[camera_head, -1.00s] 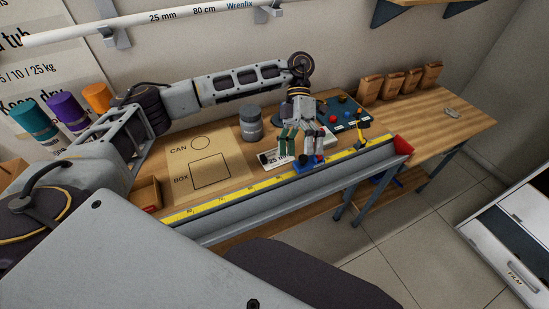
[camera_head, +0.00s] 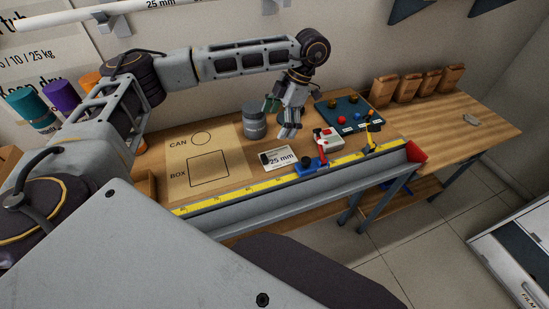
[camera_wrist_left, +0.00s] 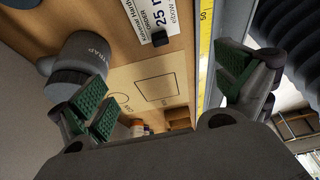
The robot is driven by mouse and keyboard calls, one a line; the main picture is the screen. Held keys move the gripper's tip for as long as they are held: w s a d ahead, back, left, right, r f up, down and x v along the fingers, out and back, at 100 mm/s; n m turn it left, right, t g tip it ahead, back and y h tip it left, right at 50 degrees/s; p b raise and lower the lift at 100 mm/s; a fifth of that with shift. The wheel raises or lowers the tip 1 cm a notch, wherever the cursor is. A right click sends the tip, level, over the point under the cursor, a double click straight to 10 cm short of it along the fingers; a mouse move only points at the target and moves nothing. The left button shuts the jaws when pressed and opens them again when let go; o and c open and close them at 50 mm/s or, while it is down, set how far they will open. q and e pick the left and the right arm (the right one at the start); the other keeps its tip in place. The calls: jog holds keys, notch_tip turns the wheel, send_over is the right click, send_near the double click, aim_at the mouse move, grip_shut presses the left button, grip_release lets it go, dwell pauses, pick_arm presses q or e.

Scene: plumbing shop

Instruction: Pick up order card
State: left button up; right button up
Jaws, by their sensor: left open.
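The order card (camera_head: 278,157) is a white card with "25 mm" printed on it. My right gripper is not in view.
A grey can (camera_head: 252,122) stands behind the card. A mat (camera_head: 177,180) marked CAN and BOX lies left. A yellow scale (camera_head: 270,182) with a blue stop (camera_head: 305,167) runs along the front. A red-white device (camera_head: 327,139) and a dark tray (camera_head: 363,107) are right; paper bags (camera_head: 410,87) stand behind.

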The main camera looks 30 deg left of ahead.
pick_arm(q)
jog(key=shift+f, duration=0.1)
jog(key=b, duration=0.1)
send_near(262, 157)
jog(key=shift+b+x, duration=0.3)
jog(key=shift+x, duration=1.75)
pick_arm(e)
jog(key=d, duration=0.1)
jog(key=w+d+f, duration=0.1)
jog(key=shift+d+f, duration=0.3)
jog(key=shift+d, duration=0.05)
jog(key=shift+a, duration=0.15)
